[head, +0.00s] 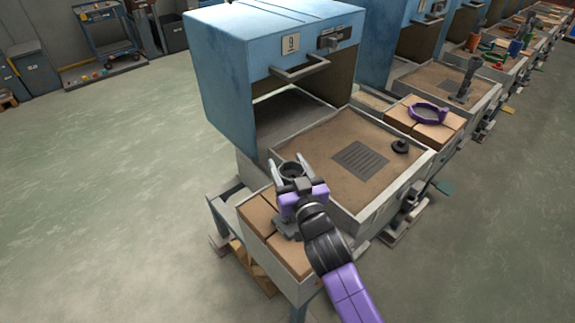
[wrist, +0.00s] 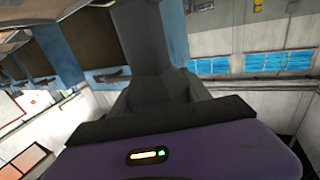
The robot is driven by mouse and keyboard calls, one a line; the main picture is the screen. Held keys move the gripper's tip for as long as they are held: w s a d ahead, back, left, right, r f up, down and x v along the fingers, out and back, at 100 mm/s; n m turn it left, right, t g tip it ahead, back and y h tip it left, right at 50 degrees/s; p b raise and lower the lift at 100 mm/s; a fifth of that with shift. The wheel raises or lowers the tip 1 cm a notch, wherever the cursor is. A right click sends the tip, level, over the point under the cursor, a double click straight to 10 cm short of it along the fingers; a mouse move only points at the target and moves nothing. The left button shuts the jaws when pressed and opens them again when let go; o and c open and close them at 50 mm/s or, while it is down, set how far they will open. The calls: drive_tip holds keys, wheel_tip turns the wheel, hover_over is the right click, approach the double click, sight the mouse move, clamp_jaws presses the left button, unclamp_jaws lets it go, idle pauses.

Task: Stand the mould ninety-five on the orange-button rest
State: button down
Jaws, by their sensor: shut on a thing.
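My gripper (head: 293,182) is shut on a grey mould (head: 291,168) with a round open top, over the inner edge of the near brick-topped shelf. The mould also shows as a dark upright shape between the fingers in the wrist view (wrist: 150,45). A grey base (head: 288,222) shows below the gripper; I cannot tell whether it belongs to the mould or whether the mould touches the bricks. No number is readable on the mould. I cannot make out an orange button on any rest.
A purple ring (head: 430,113) lies on the brick shelf (head: 440,131) at right.

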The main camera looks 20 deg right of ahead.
drive_tip(key=shift+f, duration=0.1)
drive_tip(key=c, duration=0.5)
unclamp_jaws()
drive_tip(key=shift+r, duration=0.2)
drive_tip(key=shift+s+f, duration=0.15)
drive_tip(key=shift+s, duration=0.15)
drive_tip(key=s+a+b, duration=0.1)
drive_tip(key=s+b, duration=0.1)
drive_tip(key=s, duration=0.9)
drive_tip(key=shift+s, duration=0.2)
